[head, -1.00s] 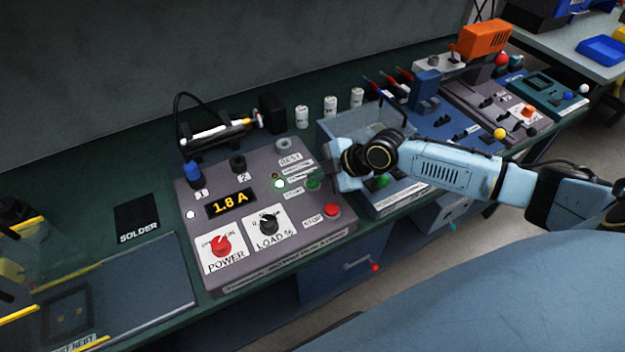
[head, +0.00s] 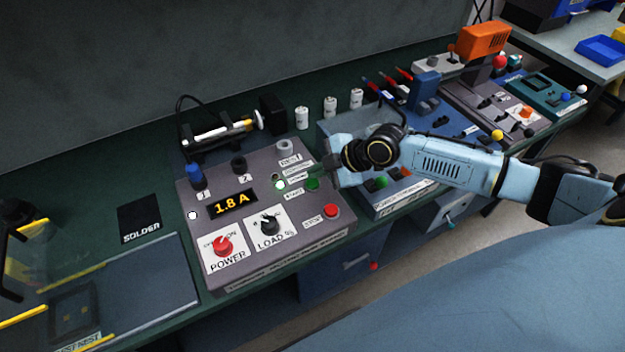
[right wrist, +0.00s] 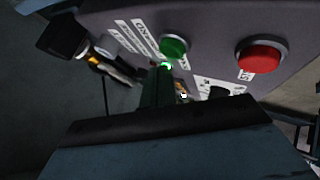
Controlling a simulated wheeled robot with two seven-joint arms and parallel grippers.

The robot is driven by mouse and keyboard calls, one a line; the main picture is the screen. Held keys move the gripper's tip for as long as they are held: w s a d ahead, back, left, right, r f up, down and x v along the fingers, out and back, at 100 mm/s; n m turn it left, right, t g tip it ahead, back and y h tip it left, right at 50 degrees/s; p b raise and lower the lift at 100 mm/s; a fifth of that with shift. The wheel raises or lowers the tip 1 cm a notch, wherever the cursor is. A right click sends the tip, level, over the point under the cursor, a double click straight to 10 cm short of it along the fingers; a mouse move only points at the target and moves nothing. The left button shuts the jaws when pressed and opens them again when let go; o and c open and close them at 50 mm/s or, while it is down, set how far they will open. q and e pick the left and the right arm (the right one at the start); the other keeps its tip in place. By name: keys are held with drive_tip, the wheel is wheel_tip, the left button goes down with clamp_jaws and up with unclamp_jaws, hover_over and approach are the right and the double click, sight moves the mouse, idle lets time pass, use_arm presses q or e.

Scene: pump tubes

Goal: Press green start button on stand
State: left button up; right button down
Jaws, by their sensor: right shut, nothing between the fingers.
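The stand is a grey control box (head: 335,228) on the green bench, with a display (head: 232,204) reading 1.8 A. Its green start button (head: 313,183) sits on the right side of the top, above the red stop button (head: 331,211). My right gripper (head: 322,168) is shut and empty, its tips close beside the green button. In the right wrist view the green button (right wrist: 173,47) shows uncovered just beyond the dark fingers (right wrist: 160,72); I cannot tell whether they touch the box. A small lamp (head: 279,184) glows green. My left gripper is not in view.
A red power knob (head: 222,245) and a black load knob (head: 268,225) are on the box's front part. A cylinder device (head: 218,134) lies behind it. A blue unit (head: 400,203) stands close on the right, under my right arm. A solder mat (head: 139,218) lies left.

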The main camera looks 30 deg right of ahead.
sight(317, 182)
drive_tip(key=shift+r+p, duration=1.9)
drive_tip(key=shift+r, duration=0.65)
drive_tip(key=shift+f, duration=0.1)
